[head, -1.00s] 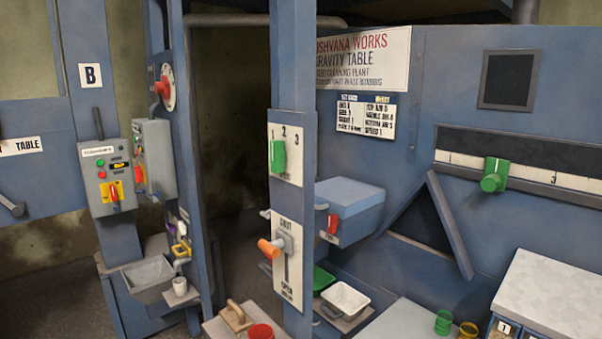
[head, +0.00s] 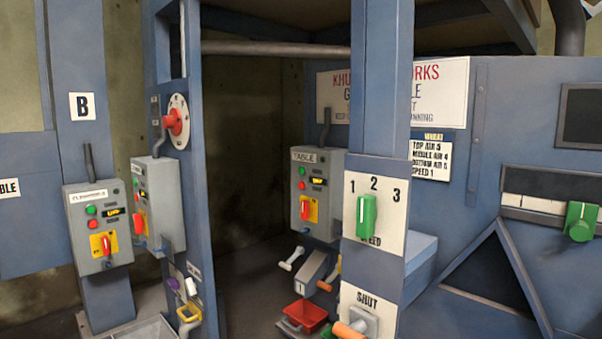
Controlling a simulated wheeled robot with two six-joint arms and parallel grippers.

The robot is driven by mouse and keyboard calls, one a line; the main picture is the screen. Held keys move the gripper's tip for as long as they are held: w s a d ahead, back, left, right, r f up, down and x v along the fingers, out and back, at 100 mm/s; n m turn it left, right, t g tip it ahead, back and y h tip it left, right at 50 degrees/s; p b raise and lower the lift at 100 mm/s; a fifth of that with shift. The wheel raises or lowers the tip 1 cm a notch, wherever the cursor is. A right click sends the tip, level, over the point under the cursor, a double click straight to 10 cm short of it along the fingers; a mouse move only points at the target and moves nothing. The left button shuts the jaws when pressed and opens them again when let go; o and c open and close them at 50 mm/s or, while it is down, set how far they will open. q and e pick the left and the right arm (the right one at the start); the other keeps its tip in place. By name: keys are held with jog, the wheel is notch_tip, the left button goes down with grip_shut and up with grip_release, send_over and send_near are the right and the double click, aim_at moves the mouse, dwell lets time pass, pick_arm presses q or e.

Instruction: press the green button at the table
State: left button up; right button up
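A grey control box labelled TABLE (head: 327,217) stands in the middle of the head view, behind the front blue post. Its front carries a small green button (head: 301,171) above a red button (head: 301,185). To their right is a small dark display with yellow figures (head: 318,182). Below is a red switch on a yellow plate (head: 309,209). The front post hides the box's right edge. Neither of my grippers is in view.
Two similar grey boxes stand left: one at far left (head: 97,228), one on a blue post (head: 160,205). The front blue post (head: 380,100) bears a green 1-2-3 selector (head: 366,216) and an orange-handled SHUT lever (head: 350,329). A red tray (head: 304,315) sits below the TABLE box.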

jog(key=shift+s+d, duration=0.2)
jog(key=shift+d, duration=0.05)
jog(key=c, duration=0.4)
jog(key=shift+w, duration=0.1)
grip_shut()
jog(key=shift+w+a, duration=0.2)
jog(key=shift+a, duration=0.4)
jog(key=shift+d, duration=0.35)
